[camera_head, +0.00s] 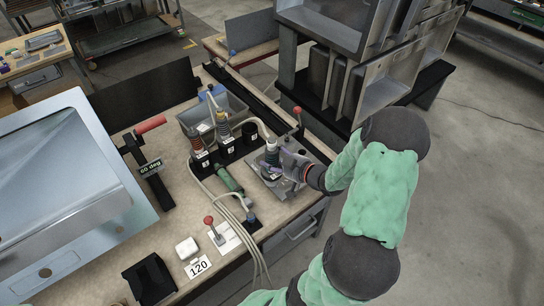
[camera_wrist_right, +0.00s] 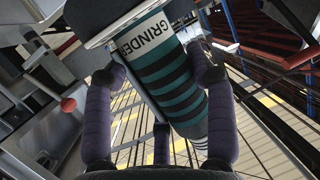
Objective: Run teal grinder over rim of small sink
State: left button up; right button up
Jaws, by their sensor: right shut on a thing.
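My right gripper (camera_head: 289,163) is shut on the teal grinder (camera_head: 271,157) at the right side of the bench, over a grey metal plate (camera_head: 283,190). In the right wrist view, the grinder (camera_wrist_right: 170,75) has teal and black bands and a white label reading GRINDER. It lies slanted between the fingers of my right gripper (camera_wrist_right: 162,78). Whether its base touches the plate cannot be told. A steel sink (camera_head: 62,190) lies at the left of the bench, its near rim facing the tools. The grinder is well apart from it. My left gripper is not in view.
A green tool (camera_head: 229,178) and cables lie mid-bench. A red-handled clamp (camera_head: 150,125) stands beside the sink. Racked sinks (camera_head: 375,50) stand behind right.

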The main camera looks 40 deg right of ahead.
aim_at(277, 150)
jog(key=shift+s+a, duration=0.1)
jog(key=shift+s, duration=0.7)
notch_tip(277, 150, up, 7)
jog(key=p, duration=0.6)
jog(key=shift+p, duration=0.4)
